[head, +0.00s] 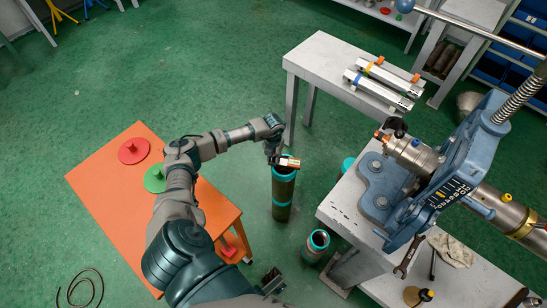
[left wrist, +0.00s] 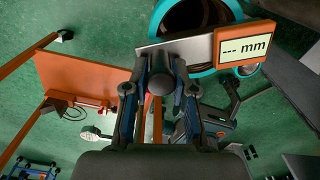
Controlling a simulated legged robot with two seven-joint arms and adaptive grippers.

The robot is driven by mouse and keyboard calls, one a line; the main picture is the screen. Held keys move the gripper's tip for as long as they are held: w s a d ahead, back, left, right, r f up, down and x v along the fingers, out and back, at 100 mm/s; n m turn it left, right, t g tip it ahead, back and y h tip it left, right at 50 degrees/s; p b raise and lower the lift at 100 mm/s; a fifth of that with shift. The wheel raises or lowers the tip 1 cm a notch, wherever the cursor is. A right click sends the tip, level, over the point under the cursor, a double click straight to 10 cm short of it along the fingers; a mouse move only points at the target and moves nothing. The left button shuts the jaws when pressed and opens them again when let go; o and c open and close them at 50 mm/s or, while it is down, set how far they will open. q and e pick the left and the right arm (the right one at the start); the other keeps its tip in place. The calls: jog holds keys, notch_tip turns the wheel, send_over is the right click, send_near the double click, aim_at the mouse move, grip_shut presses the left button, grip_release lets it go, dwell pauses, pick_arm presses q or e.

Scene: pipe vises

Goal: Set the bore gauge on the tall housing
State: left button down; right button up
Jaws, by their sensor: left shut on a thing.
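The tall housing (head: 284,196) is a dark upright pipe with a teal rim, standing on the floor right of the orange table. Its open mouth shows at the top of the left wrist view (left wrist: 160,20). My left gripper (head: 274,157) is over its rim and shut on the bore gauge (head: 288,162). The gauge is a grey bar with an orange display reading "--- mm" in the left wrist view (left wrist: 243,48). It overlaps the mouth of the housing; I cannot tell whether it touches the rim. A dark part (head: 270,280) at the bottom edge seems to be my right gripper; its jaws are unclear.
A shorter teal-rimmed housing (head: 316,244) stands nearer. The orange table (head: 110,180) holds a red disc (head: 133,151) and a green disc (head: 155,178). A bench (head: 345,200) with a blue press (head: 385,185) is at right. A grey table (head: 320,55) stands behind.

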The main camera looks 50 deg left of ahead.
pick_arm(q)
jog(key=shift+f, duration=0.2)
jog(key=c, duration=0.9)
grip_release()
jog(key=shift+o, duration=0.2)
jog(key=shift+r+p, duration=2.45)
jog(key=shift+r, duration=1.15)
